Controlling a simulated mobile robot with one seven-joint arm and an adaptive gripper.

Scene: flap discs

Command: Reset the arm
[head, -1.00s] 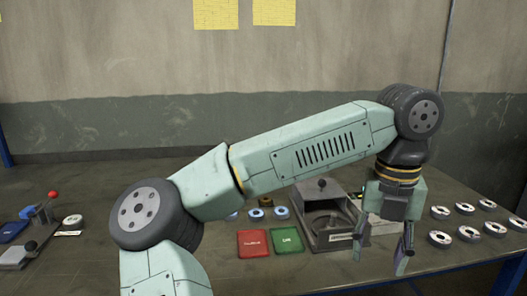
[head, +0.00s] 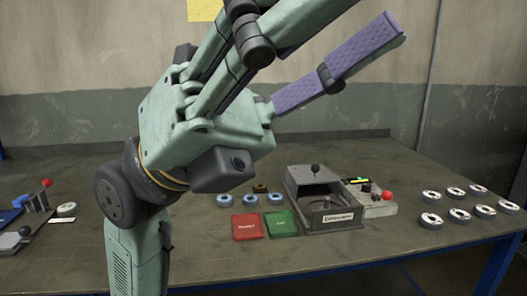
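My gripper (head: 352,38) is raised high and close to the camera, above the table. Its fingers point up and to the right, and one runs out of the top of the picture. A purple pad shows on the lower finger. The fingers are spread apart, and nothing is seen between them. My wrist and arm stand at the left-centre and hide part of the table and wall.
On the table (head: 340,148) are a red pad (head: 247,227), a green pad (head: 281,223), small blue-rimmed discs (head: 250,200), a grey lidded box (head: 332,216) and a red-knobbed device (head: 378,205). Several discs (head: 459,215) lie right. Another red-knobbed device (head: 38,200) stands left.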

